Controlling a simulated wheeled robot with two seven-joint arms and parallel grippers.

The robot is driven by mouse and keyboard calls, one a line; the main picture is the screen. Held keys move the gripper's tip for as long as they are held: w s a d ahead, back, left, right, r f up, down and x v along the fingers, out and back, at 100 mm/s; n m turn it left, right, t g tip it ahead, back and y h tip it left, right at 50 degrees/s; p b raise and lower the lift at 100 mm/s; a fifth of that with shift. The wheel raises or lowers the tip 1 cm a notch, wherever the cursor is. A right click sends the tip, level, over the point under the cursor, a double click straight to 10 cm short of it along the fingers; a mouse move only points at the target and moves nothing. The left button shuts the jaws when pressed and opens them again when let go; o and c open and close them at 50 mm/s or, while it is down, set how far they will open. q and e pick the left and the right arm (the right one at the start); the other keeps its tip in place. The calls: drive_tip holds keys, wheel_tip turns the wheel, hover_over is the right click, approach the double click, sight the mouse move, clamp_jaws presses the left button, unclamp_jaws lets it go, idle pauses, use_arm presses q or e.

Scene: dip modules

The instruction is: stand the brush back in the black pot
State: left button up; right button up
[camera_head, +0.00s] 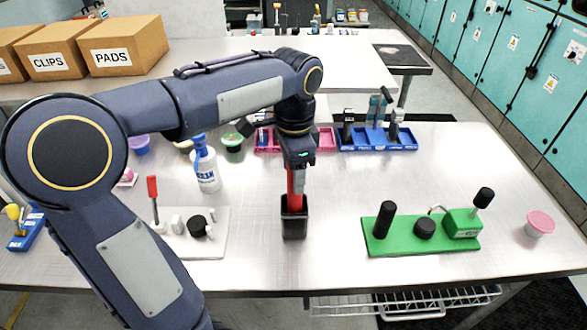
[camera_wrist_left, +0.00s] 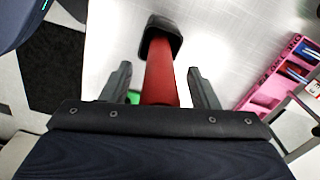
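The black pot (camera_head: 294,222) stands upright on the metal table, near the front edge at the middle. The brush (camera_head: 291,185) has a red handle and stands with its lower end inside the pot, which hides its bristles. My left gripper (camera_head: 297,186) is above the pot, pointing down around the handle. In the left wrist view, the red handle (camera_wrist_left: 161,82) runs between the two fingers into the mouth of the black pot (camera_wrist_left: 157,36). The fingers are open, with a gap on each side of the handle. My right gripper is not in view.
A white board with a red lever (camera_head: 152,188) lies left of the pot. A green board (camera_head: 410,247) with black knobs lies right. A white bottle (camera_head: 207,172), pink tray (camera_head: 325,140) and blue tray (camera_head: 378,141) stand behind. A pink-lidded cup (camera_head: 540,222) is far right.

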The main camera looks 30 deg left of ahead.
use_arm(q)
wheel_tip(320, 180, up, 8)
drive_tip(key=shift+f, duration=0.1)
idle(0.4)
